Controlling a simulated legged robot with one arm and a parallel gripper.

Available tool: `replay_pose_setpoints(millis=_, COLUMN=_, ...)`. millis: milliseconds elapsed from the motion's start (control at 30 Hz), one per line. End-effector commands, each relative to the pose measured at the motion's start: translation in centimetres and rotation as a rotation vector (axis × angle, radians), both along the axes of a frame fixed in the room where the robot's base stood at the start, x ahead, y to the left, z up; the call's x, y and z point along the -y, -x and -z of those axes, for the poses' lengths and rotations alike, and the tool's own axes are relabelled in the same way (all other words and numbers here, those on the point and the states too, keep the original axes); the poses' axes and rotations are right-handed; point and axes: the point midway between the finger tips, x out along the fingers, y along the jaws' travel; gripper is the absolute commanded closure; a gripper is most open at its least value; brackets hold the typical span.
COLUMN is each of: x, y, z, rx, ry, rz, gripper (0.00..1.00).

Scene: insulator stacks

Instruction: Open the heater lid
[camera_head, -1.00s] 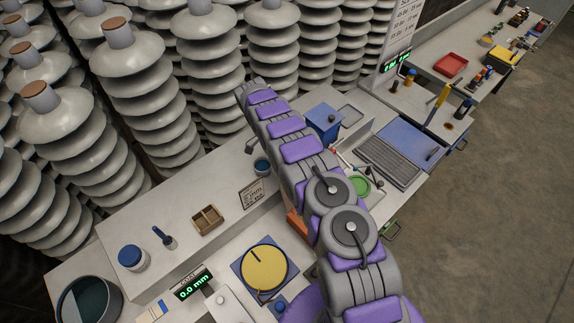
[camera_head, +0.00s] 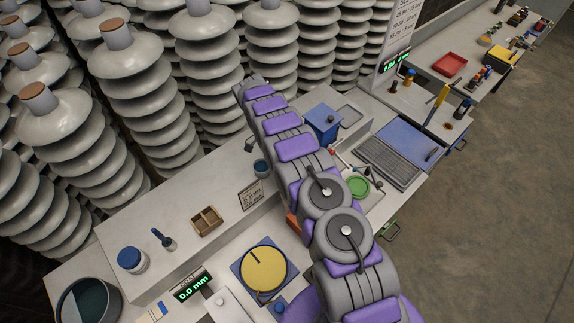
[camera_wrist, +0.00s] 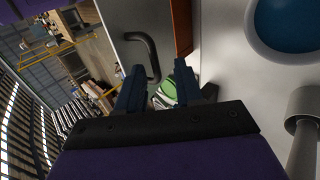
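My gripper (camera_wrist: 158,88) shows in the wrist view with its two dark blue fingers apart and nothing between them. A dark curved handle (camera_wrist: 153,55) on a grey panel (camera_wrist: 128,28) lies ahead of the fingertips, apparently not gripped. I cannot tell whether this panel is the heater lid. In the head view, a flat blue panel (camera_head: 411,140) with a small dark handle lies beside a grey ribbed plate (camera_head: 385,164); it may be a heater part. My purple and grey arm crosses the middle of the head view, and the gripper cannot be made out there.
A blue box (camera_head: 321,119) and a green dish (camera_head: 357,187) stand on the bench beside my arm. A yellow disc (camera_head: 265,268) sits at the front. Insulator stacks (camera_head: 140,75) line the back. Open floor (camera_head: 490,230) lies right.

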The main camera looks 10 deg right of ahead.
Motion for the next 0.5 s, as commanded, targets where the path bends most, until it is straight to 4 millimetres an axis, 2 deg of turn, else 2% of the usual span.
replay_pose_setpoints(millis=100, x=-0.2, y=0.0, z=-1.8, rx=0.001, ry=0.000, rz=-0.004, gripper=0.64)
replay_pose_setpoints(millis=500, x=0.5, y=2.9, z=-1.9, rx=-0.001, ry=-0.003, rz=0.000, gripper=0.64)
